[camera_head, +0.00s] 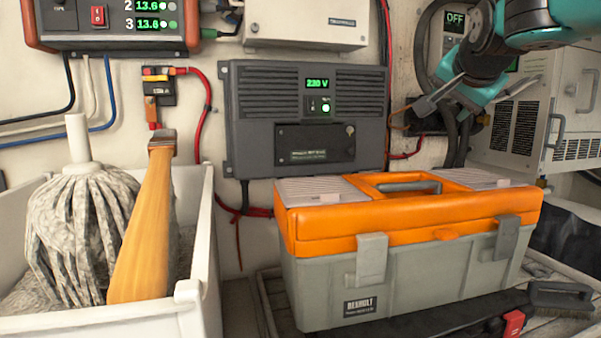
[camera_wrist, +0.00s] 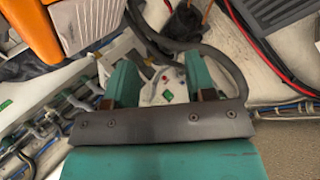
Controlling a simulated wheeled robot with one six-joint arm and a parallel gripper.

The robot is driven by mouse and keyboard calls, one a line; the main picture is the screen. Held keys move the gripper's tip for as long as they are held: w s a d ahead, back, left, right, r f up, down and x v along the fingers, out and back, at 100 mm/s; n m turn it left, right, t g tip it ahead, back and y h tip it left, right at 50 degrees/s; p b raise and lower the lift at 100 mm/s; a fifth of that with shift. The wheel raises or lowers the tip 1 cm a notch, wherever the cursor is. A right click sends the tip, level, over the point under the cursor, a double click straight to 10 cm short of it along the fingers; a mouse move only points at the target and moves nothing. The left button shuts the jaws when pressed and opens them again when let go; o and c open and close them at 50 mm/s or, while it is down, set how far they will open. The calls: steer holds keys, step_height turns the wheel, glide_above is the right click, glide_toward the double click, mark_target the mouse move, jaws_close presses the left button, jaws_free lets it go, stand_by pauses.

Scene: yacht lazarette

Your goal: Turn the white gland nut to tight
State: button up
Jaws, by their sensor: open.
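I cannot make out the white gland nut for certain in either view. My gripper (camera_head: 448,106) is at the upper right of the head view, raised above and behind the orange-lidded toolbox, with its jaws open. In the wrist view my gripper (camera_wrist: 161,78) shows two green fingers spread apart with nothing held between them. Beyond the fingers is a white fitting or box (camera_wrist: 165,86) with small green and red marks, partly hidden by the gripper. Dark hoses (camera_wrist: 185,45) run beside it. I cannot tell whether the nut is on it.
A grey toolbox with an orange lid (camera_head: 410,210) stands in the middle. A white bin (camera_head: 205,255) holds a mop (camera_head: 70,230) and a wooden-handled tool (camera_head: 145,230). A dark 230 V unit (camera_head: 305,115) hangs on the wall. A white vented cabinet (camera_head: 530,110) is at right.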

steer(key=s+a+f+n+g+y, duration=0.3)
steer(key=s+a+f+n, duration=0.35)
steer(key=f, duration=0.45)
steer(key=s+a+f+n+g+y, duration=0.1)
steer(key=s+a+f+n+g, duration=0.1)
steer(key=s+f, duration=0.3)
steer(key=s+a+f+n+g+y, duration=0.1)
steer(key=s+a+f+n+g, duration=0.2)
steer(key=s, duration=0.9)
steer(key=s+a+f+n+g+y, duration=0.1)
steer(key=s+a+f+n+g, duration=0.2)
steer(key=s+f+n, duration=0.3)
steer(key=s+f, duration=0.1)
steer(key=s, duration=0.2)
steer(key=shift+a+f+g+y, duration=0.25)
steer(key=shift+f+g+y, duration=0.05)
steer(key=shift+f+g, duration=0.1)
steer(key=shift+c, duration=0.7)
steer(key=shift+d, duration=0.15)
